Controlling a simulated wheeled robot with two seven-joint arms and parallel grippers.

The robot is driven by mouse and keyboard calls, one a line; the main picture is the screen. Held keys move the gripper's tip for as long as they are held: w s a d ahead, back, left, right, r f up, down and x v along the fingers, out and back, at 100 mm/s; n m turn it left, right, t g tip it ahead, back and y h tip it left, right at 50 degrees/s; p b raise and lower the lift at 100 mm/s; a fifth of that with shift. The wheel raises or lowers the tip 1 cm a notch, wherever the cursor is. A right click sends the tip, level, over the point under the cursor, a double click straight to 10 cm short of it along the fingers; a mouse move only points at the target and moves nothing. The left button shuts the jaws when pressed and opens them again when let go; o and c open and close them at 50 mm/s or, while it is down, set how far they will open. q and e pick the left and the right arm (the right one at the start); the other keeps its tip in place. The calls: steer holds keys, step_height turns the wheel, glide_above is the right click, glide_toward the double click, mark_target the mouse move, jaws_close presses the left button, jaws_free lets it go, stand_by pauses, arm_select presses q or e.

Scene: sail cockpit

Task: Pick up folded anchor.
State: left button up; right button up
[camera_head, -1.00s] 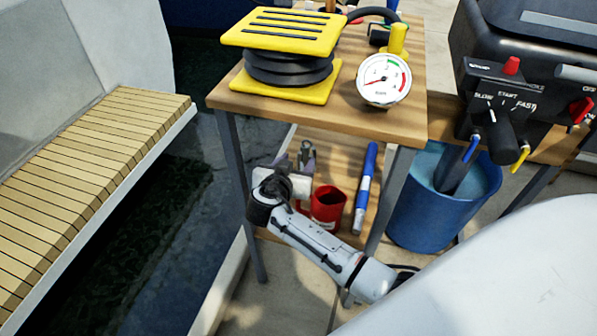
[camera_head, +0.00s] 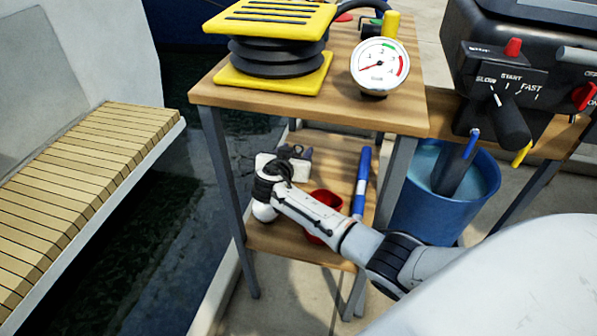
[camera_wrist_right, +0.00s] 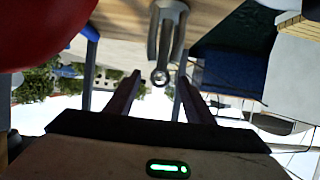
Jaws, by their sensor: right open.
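The folded anchor (camera_wrist_right: 167,35) shows in the right wrist view as a grey metal piece with a shank or folded arms and a rounded end with a ring. It lies at the lower shelf, and its rounded end is between or just beyond the fingertips of my right gripper (camera_wrist_right: 158,79). The jaws are open and not closed on it. In the head view my right gripper (camera_head: 291,153) reaches over the lower shelf (camera_head: 290,243), and the anchor is largely hidden there by the gripper. My left gripper is out of view.
The wooden upper shelf (camera_head: 330,108), with a yellow-and-black pump (camera_head: 277,50) and gauge (camera_head: 379,66), is above. A table leg (camera_head: 220,170) is left; a blue bucket (camera_head: 440,210) is right.

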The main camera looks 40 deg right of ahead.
steer(key=shift+w+d, duration=0.1)
steer(key=shift+d, duration=0.05)
steer(key=shift+f, duration=0.1)
jaws_close()
stand_by(1.2)
steer(key=shift+r, duration=0.2)
